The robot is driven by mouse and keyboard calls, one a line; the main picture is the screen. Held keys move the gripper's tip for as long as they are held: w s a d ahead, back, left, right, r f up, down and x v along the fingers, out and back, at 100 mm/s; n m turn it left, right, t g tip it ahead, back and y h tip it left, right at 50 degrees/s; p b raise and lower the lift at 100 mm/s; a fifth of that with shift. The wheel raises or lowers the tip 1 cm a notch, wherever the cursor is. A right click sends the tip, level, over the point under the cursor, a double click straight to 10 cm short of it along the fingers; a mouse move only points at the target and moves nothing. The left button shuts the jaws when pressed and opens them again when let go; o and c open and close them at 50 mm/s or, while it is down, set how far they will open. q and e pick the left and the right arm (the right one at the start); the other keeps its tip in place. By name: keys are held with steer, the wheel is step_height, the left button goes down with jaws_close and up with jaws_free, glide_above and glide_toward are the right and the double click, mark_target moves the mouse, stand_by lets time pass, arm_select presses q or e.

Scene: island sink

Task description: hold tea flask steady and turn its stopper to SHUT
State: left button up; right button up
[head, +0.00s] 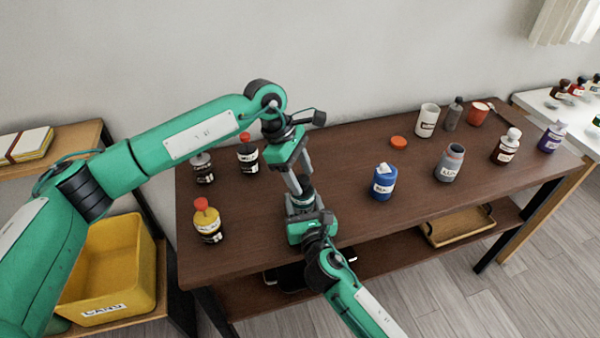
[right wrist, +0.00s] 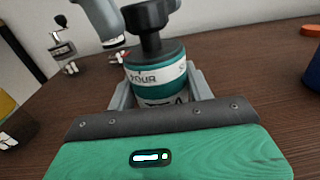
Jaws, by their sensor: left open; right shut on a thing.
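The tea flask (right wrist: 155,80) is a teal container with a pale label; I read "POUR" and an "S" at its right side. Its dark stopper (right wrist: 150,18) rises on top. My right gripper (right wrist: 160,92) is shut around the flask's body, and the flask looks upright. In the head view the flask is mostly hidden between my arms, above the right gripper (head: 305,208). My left gripper (head: 297,178) is open and points down close above the stopper. One of its grey fingers shows beside the stopper in the right wrist view; I cannot tell whether it touches.
Left on the table (head: 340,225) stand a yellow red-capped bottle (head: 207,222) and two dark bottles. To the right are a blue jar (head: 383,183), a grey jar (head: 450,165), an orange lid (head: 399,142) and several other containers. The table between blue and grey jars is clear.

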arm_select(q)
steer(key=shift+c, duration=0.4)
steer(key=c, duration=0.9)
steer(key=shift+n, duration=0.3)
steer(key=n+t, duration=0.1)
steer(key=n, duration=0.2)
steer(key=shift+s+n+t, duration=0.15)
steer(key=shift+n+t, duration=0.15)
steer(key=n+t, duration=0.1)
steer(key=n, duration=0.3)
steer(key=shift+s+n+t, duration=0.1)
steer(key=shift+n+t, duration=0.2)
steer(key=shift+t, duration=0.1)
steer(key=n, duration=0.2)
steer(key=n+t+y, duration=0.1)
steer(key=n, duration=0.1)
steer(key=shift+s+d+n, duration=0.1)
steer(key=shift+d+n, duration=0.05)
steer(key=shift+n, duration=0.15)
steer(key=shift+n+t+y, duration=0.35)
steer(key=shift+n, duration=0.75)
steer(key=shift+n+t+y, duration=0.35)
steer(key=shift+n, duration=0.75)
